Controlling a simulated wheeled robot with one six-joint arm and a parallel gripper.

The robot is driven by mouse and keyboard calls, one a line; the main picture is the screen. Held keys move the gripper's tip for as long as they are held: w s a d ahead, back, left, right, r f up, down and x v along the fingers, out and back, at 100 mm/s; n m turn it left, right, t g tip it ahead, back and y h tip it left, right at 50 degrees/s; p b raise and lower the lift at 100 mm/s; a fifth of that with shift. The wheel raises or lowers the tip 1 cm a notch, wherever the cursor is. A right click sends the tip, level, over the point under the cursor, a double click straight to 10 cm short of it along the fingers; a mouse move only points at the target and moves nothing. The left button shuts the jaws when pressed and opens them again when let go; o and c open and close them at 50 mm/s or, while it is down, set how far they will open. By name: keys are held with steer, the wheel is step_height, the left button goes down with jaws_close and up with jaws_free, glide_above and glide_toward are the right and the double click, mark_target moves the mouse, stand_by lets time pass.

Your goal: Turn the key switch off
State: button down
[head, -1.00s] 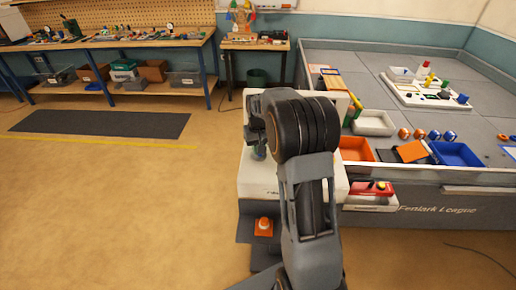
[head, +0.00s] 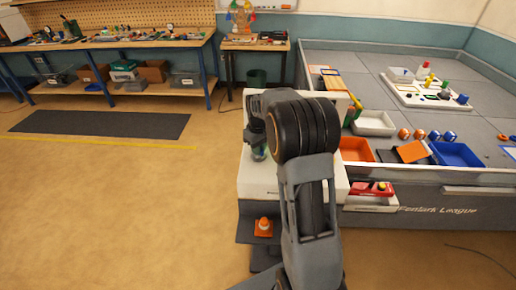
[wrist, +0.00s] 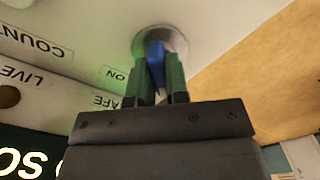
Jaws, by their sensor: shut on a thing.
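In the wrist view, a blue key (wrist: 156,60) stands in the round silver key switch (wrist: 172,38) on a pale panel. The green fingers of my gripper (wrist: 158,80) are on either side of the key and shut on it. The word ON shows left of the switch, with a green glow beside it. I cannot tell for sure which mark the key points to. In the head view, my gripper (head: 259,154) is small and partly hidden by my arm, at the white box (head: 256,181).
An orange cone (head: 264,226) stands on a dark ledge below the box. To the right is the grey field table (head: 345,60) with orange and blue trays and a red item (head: 371,188) in a white tray. Open floor lies to the left.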

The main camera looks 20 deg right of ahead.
steer(key=shift+r, duration=0.1)
steer(key=c, duration=1.1)
jaws_free()
step_height(320, 180, up, 14)
steer(key=shift+f, duration=0.15)
